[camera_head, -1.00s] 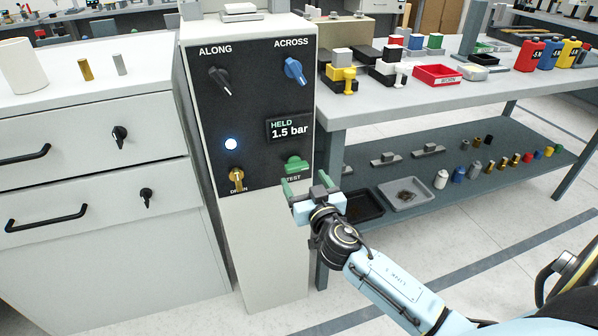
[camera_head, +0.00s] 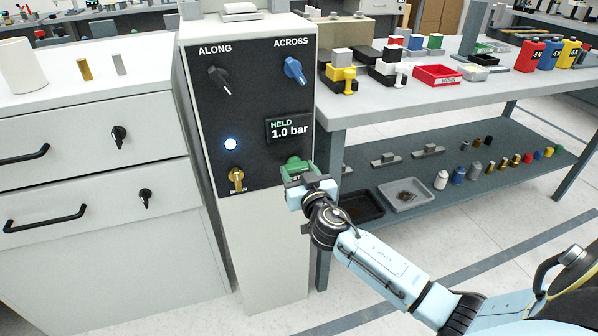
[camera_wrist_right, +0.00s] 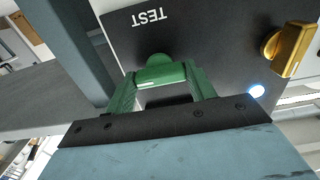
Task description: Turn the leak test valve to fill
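The leak test valve is a green knob (camera_head: 295,166) low on the right of the black panel (camera_head: 240,110), above a partly covered "TEST" label. Its handle lies roughly level. My right gripper (camera_head: 303,180) is at the valve, its green fingers apart. In the right wrist view the valve knob (camera_wrist_right: 160,72) sits between the fingertips of my right gripper (camera_wrist_right: 161,82); I cannot tell if they press on it. The display (camera_head: 289,130) reads "HELD 1.0 bar". My left gripper is not in view.
A brass drain knob (camera_head: 236,177) and a lit white lamp (camera_head: 231,144) are to the left of the valve. ALONG (camera_head: 219,80) and ACROSS (camera_head: 294,70) knobs are above. A bench with a lower shelf (camera_head: 440,165) stands close on the right.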

